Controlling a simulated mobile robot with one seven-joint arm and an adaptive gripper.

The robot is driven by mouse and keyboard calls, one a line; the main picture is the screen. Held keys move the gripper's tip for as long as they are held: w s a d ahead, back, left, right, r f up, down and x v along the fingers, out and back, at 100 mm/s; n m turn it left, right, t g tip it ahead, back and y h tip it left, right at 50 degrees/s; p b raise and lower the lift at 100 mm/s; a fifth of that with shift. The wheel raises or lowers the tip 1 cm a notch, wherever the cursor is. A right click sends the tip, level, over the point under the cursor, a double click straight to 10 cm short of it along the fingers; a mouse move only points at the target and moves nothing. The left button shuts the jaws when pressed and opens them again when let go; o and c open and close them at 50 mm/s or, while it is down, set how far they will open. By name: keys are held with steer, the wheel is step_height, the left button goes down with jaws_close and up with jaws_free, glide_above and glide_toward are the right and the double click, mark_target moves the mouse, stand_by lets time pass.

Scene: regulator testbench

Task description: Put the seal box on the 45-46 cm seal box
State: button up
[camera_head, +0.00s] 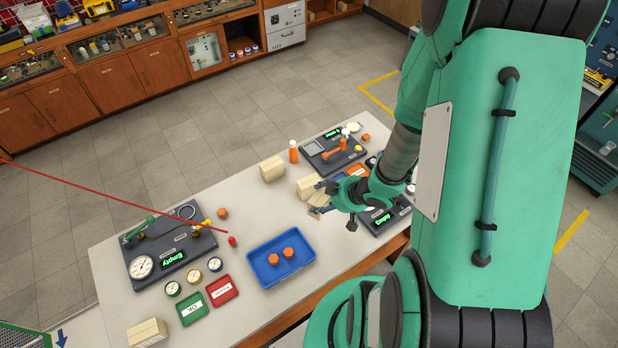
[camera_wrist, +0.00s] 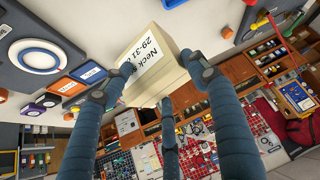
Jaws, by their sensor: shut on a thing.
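My gripper (camera_head: 322,198) is shut on a cream seal box (camera_head: 317,201) at the right half of the table. In the wrist view the held seal box (camera_wrist: 155,65) sits between my blue-grey fingers (camera_wrist: 160,85), and its label reads "Neck 29-31 c…", the rest hidden by a finger. A further cream box (camera_head: 272,168) stands at the table's back edge, and one more (camera_head: 147,332) at the front left. Their labels cannot be read, so I cannot tell which is the 45-46 cm box.
A blue tray (camera_head: 253,269) holds two orange parts. Test boards stand at the left (camera_head: 170,245) and back right (camera_head: 334,150). An orange bottle (camera_head: 293,152) stands near the back boxes. Green (camera_head: 191,309) and red (camera_head: 222,291) trays and gauges are at front left.

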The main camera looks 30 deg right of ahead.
steer(key=shift+w, duration=0.15)
stand_by(0.3)
steer(key=w+d, duration=0.2)
steer(key=w, duration=0.5)
steer(key=w+d+f, duration=0.1)
steer(key=w+d, duration=0.2)
steer(key=w, duration=0.4)
steer(key=shift+f+p, duration=0.2)
steer(key=shift+p, duration=0.2)
steer(key=shift+w, duration=0.15)
steer(key=shift+w+d+f+b, duration=0.1)
steer(key=shift+w+f+b, duration=0.05)
steer(key=shift+f, duration=0.8)
steer(key=shift+w+d+f+b, duration=0.1)
steer(key=shift+w+f+b, duration=0.05)
steer(key=shift+f, duration=0.75)
steer(key=o, duration=1.8)
